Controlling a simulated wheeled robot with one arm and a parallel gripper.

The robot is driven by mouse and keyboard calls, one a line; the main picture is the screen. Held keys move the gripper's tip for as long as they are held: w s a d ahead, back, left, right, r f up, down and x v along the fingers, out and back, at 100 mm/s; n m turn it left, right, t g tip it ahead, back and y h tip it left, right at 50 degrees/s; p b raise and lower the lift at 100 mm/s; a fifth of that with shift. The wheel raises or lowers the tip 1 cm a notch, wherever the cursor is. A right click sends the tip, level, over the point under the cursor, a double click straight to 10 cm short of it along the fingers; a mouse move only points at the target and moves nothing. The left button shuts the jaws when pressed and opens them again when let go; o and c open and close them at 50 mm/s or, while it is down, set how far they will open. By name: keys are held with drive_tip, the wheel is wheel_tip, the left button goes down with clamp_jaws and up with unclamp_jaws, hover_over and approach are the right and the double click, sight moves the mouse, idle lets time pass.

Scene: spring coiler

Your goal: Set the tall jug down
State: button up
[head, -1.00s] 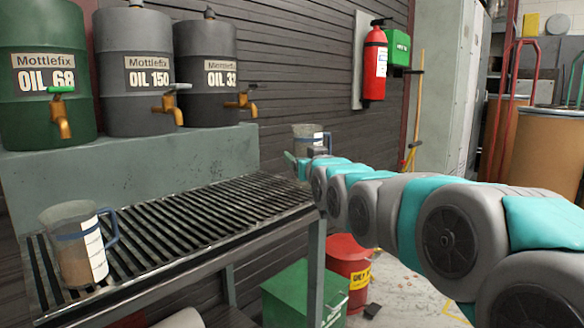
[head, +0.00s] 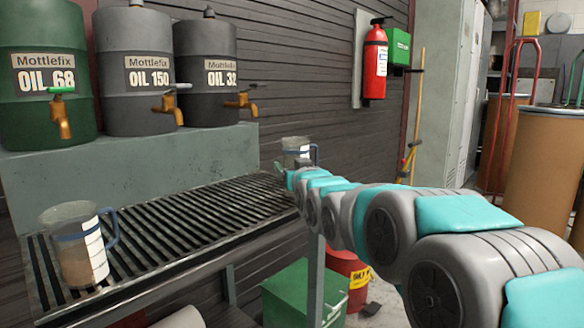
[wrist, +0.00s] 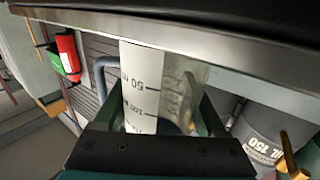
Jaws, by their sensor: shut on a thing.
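My gripper (head: 287,172) is shut on a clear jug (head: 296,147) with a blue handle, beyond the far right end of the slatted rack as I see it in the head view. My arm hides the jug's lower part, so I cannot tell whether it touches anything. In the wrist view the held jug (wrist: 145,85) stands between my gripper's green fingers (wrist: 155,105); its white scale shows 50 and 100. A second jug (head: 78,248), with a blue handle and white scale strip, stands upright on the rack's near left end.
The slatted metal rack (head: 190,215) is clear between the two jugs. Behind it, on a grey ledge (head: 140,165), stand a green drum (head: 40,110) and two grey drums with brass taps. A green box (head: 300,290) and a red bin (head: 350,270) are below on the floor.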

drive_tip(key=shift+f, duration=0.1)
drive_tip(key=shift+f, duration=0.15)
drive_tip(key=o, duration=1.5)
drive_tip(key=shift+c, duration=0.2)
